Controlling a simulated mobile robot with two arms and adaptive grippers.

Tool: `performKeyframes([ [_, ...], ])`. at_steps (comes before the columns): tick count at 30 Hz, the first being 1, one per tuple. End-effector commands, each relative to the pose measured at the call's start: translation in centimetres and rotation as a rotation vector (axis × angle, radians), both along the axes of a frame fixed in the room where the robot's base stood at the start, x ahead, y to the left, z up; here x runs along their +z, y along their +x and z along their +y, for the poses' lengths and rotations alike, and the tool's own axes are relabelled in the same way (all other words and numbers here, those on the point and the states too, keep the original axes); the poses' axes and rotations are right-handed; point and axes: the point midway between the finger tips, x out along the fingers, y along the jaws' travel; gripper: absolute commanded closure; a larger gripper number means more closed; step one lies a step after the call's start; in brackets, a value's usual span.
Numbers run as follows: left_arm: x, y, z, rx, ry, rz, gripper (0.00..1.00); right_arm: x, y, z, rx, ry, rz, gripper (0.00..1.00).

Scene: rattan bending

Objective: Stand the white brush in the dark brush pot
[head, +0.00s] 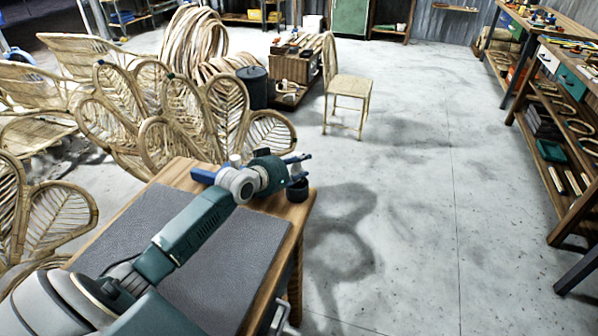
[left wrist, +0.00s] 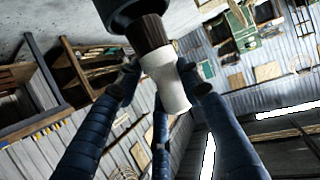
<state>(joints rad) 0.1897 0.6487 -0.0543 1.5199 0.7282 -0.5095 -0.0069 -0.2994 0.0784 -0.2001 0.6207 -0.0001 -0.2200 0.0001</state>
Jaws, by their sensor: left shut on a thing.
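My left gripper (head: 299,166) reaches over the far right corner of the table, just above the dark brush pot (head: 297,190). In the left wrist view its blue fingers (left wrist: 160,80) are shut on the white brush (left wrist: 167,82). The brush's dark bristles (left wrist: 149,33) point toward a dark rounded body (left wrist: 122,10) at the top edge, which looks like the pot. I cannot tell whether the bristles are inside it or in front of it. The brush cannot be made out clearly in the head view. My right gripper is not in view.
A grey mat (head: 240,262) covers most of the wooden table (head: 172,172). Rattan frames (head: 185,115) stand close behind the table. A wooden chair (head: 347,88) stands farther back. The floor right of the table is clear up to the shelves (head: 560,150).

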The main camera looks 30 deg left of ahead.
Motion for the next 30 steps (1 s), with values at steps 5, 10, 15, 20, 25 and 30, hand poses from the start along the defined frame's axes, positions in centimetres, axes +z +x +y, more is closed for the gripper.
performKeyframes([
  [5,-2.3,0.0,0.0,0.0,-0.001,0.0,0.91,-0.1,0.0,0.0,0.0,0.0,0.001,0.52],
  [10,-2.5,0.0,0.0,0.0,-0.001,-0.001,0.91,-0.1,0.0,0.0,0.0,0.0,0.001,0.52],
  [15,-2.6,0.0,0.0,0.0,-0.001,0.0,0.91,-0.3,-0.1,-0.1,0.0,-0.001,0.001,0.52],
  [20,-3.2,0.0,0.0,0.0,-0.001,0.0,0.91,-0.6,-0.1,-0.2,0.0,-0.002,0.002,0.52],
  [25,-3.7,0.0,0.0,0.0,-0.001,-0.001,0.91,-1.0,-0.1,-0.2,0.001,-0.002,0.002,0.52],
  [30,-3.8,0.0,0.0,0.0,-0.001,0.002,0.55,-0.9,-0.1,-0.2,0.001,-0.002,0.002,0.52],
])
